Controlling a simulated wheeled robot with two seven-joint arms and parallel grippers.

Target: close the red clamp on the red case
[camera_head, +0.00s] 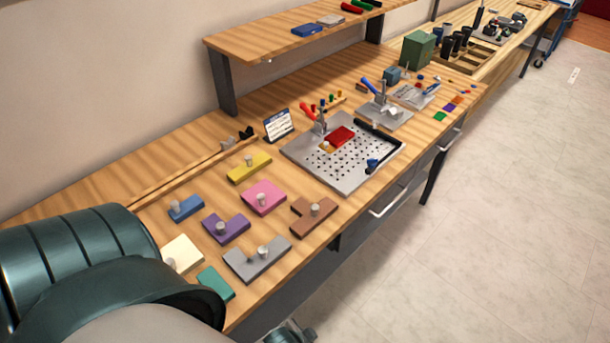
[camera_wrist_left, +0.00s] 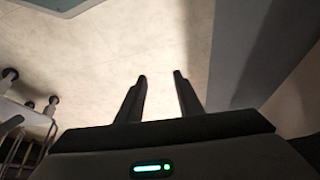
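In the head view the red case (camera_head: 341,136) lies on a perforated grey metal plate (camera_head: 355,178) on the workbench. The red-handled clamp (camera_head: 320,125) stands at the plate's back left edge, beside the case. Its red handle (camera_head: 307,112) points up and to the left, so the clamp looks raised. The contact with the case is too small to tell. My left gripper shows in the left wrist view (camera_wrist_left: 160,80), with its two fingers apart and nothing between them, above pale floor. It is far from the clamp. My right gripper is not in view.
A blue-handled clamp (camera_head: 378,93) stands behind the plate. A small sign (camera_head: 279,125) is left of the red clamp. Knobbed blocks, such as the pink one (camera_head: 263,197), cover the near bench. A shelf (camera_head: 290,40) overhangs the back. Open floor (camera_head: 480,220) lies to the right.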

